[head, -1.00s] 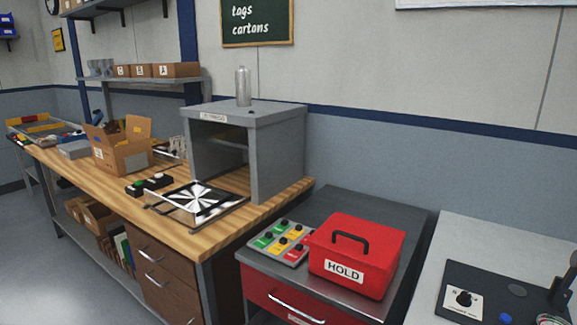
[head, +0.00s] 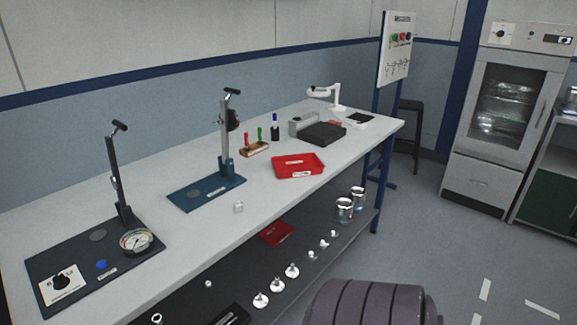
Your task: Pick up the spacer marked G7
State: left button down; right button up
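I cannot make out any G7 marking, so I cannot tell which thing is the spacer. A small pale block (head: 238,207) sits on the light grey workbench (head: 185,240), near its front edge. Several small shiny metal parts stand on the dark lower shelf, among them one part (head: 292,271) and a taller cylinder (head: 344,209). Any lettering on them is too small to read. Neither of my grippers is in view.
A black-based press (head: 120,205) with a dial and a blue-based press (head: 207,193) stand on the bench. Further along are a red tray (head: 298,166), a marker rack (head: 255,149) and a dark box (head: 323,134). A glass-door cabinet (head: 500,110) stands right; the floor before it is clear.

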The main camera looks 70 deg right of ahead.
aim_at(238, 207)
jog(key=z, duration=1.75)
